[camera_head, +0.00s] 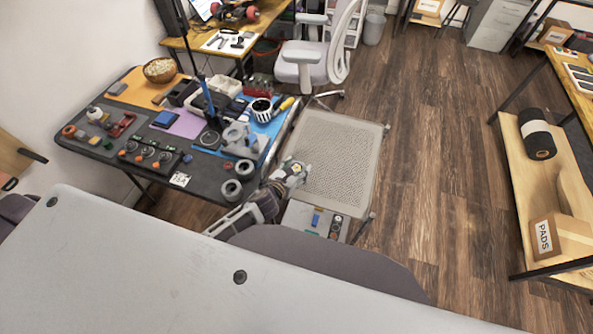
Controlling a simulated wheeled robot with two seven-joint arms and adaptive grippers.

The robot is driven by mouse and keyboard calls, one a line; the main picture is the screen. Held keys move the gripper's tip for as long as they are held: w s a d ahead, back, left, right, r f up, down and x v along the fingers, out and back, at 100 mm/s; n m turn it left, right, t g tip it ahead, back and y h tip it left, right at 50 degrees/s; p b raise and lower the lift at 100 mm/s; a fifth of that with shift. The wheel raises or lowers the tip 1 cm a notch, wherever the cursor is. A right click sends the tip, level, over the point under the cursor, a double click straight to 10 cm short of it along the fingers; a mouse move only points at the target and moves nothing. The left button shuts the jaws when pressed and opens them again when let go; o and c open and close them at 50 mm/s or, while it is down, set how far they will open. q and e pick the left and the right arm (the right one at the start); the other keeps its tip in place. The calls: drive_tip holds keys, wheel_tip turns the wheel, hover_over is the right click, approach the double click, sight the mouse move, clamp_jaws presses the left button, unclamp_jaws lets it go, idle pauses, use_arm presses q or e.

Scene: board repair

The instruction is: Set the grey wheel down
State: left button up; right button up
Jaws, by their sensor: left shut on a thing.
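My left gripper (288,174) reaches in from the lower left, beyond the right edge of the dark work table (200,186). It is shut on a small pale grey piece with a yellowish middle (298,168), which looks like the grey wheel; the fingers partly hide it. The piece is near the left edge of the grey mesh-topped surface (340,150); whether it touches cannot be told. My right gripper is out of view.
A grey fixture (240,138), a striped cup (262,110) and several small parts crowd the table. The mesh surface looks bare. A grey panel (315,221) with a blue piece is just below it. An office chair (318,55) stands behind. Wooden floor is clear to the right.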

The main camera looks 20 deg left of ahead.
use_arm(q)
drive_tip(key=shift+f, duration=0.55)
drive_tip(key=shift+f, duration=0.1)
drive_tip(key=o, duration=1.1)
drive_tip(key=shift+v, duration=6.05)
